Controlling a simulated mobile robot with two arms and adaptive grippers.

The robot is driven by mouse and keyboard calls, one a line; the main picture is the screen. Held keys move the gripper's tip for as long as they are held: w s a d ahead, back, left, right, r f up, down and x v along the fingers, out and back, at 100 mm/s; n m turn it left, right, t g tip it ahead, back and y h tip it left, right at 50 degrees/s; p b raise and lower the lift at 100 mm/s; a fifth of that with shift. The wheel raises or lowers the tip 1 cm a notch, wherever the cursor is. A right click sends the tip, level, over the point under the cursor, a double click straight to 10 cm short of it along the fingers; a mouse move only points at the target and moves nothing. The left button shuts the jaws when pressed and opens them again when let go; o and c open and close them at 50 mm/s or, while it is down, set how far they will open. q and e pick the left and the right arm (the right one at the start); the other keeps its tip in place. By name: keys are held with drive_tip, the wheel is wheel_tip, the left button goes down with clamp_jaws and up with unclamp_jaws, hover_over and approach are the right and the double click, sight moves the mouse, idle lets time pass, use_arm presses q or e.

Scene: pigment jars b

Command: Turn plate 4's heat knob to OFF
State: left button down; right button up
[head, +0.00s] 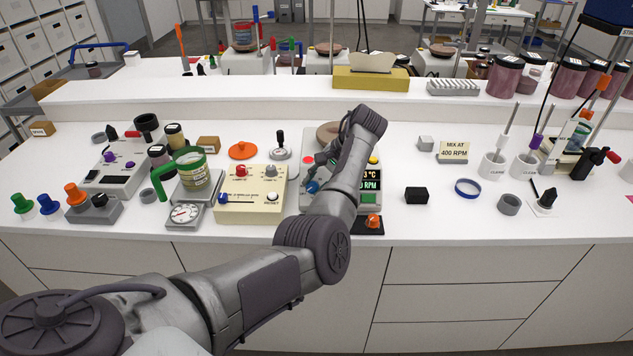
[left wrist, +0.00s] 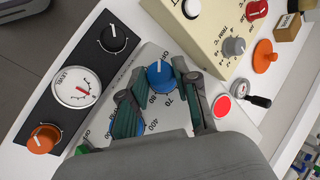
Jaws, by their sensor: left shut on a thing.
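Plate 4's label is not readable; the plate at my left gripper (left wrist: 157,74) is a light grey hot plate, whose display (head: 371,180) shows partly behind my arm in the head view. Its blue knob (left wrist: 160,77), with a white pointer line, sits between my left fingertips in the left wrist view, and the fingers are shut on it. Scale marks such as 70 and 80 show beside it. The knob also shows in the head view (head: 312,187), left of my arm. A second blue knob (left wrist: 127,127) is mostly hidden behind a finger. My right gripper is out of view.
A black strip with a level dial (left wrist: 77,87), a black knob (left wrist: 113,39) and an orange knob (left wrist: 43,138) lies along the plate's front. A cream control box (head: 250,206) stands close at its left. A black block (head: 416,195) is to the right, with bare bench around it.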

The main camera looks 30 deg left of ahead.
use_arm(q)
drive_tip(key=shift+f, duration=0.15)
drive_tip(key=c, duration=0.8)
unclamp_jaws()
drive_tip(key=shift+c, duration=0.2)
drive_tip(key=shift+d+r, duration=0.15)
drive_tip(key=shift+r, duration=0.2)
drive_tip(key=v, duration=1.1)
drive_tip(key=shift+w+d, duration=0.1)
